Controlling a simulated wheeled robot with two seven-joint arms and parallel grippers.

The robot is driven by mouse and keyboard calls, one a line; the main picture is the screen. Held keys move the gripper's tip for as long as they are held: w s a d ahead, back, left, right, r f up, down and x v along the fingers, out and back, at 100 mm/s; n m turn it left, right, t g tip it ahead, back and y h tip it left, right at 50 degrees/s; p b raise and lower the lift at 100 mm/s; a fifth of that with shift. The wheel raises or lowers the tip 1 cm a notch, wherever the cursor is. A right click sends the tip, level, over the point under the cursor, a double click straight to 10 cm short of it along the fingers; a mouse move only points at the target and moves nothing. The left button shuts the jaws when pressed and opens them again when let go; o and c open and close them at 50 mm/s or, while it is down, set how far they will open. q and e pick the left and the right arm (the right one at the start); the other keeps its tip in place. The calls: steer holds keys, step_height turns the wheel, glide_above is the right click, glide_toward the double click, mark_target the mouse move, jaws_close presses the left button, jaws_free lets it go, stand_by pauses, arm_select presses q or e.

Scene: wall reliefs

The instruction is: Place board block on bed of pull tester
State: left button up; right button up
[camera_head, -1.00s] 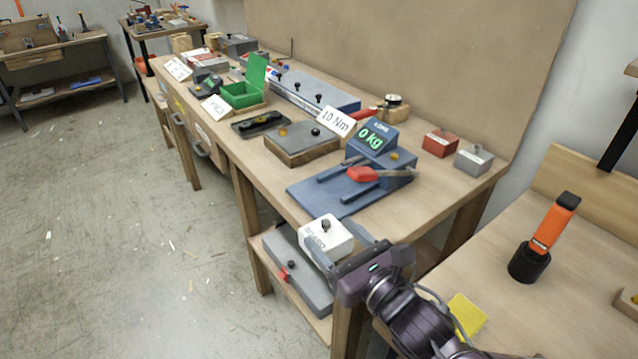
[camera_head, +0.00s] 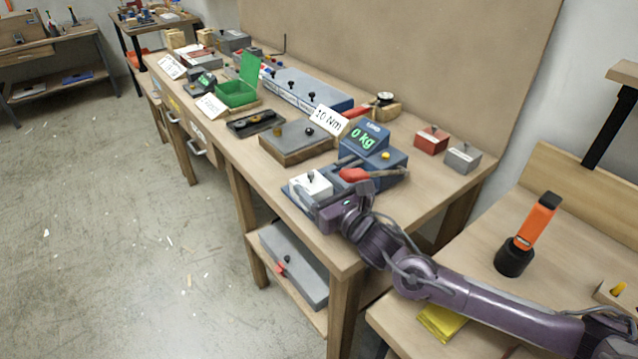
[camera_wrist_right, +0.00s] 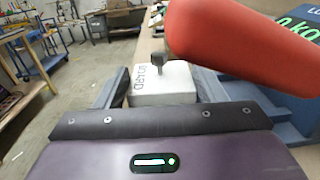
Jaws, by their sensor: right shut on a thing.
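The board block (camera_head: 318,186) is white with a black knob on top and stands upright. My right gripper (camera_head: 313,193) is shut on it, with a finger along each side. In the right wrist view the block (camera_wrist_right: 165,84) shows the letters BOARD on its side. The blue pull tester (camera_head: 384,165) reads 0 kg and has a red handle (camera_head: 354,175), which looms close in the wrist view (camera_wrist_right: 240,38). The block is over the tester's blue bed, which is mostly hidden; I cannot tell whether it touches. My left gripper is out of view.
A grey plate on a wooden base (camera_head: 294,143) and a 10 Nm sign (camera_head: 328,120) stand beyond the tester. A red block (camera_head: 431,140) and a grey block (camera_head: 463,158) sit at right. An orange-and-black tool (camera_head: 528,238) stands on the nearer bench.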

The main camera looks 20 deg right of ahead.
steer(key=shift+r, duration=0.1)
steer(key=shift+f, duration=0.2)
steer(key=o, duration=1.3)
steer(key=shift+r, duration=0.1)
steer(key=shift+s, duration=0.15)
steer(key=b+v, duration=0.1)
steer(key=v, duration=0.9)
steer(key=shift+s+d+b, duration=0.1)
steer(key=shift+s+b, duration=0.2)
steer(key=shift+s, duration=0.05)
steer(key=shift+s+d+r, duration=0.1)
steer(key=shift+s+d, duration=0.05)
steer(key=shift+s, duration=0.35)
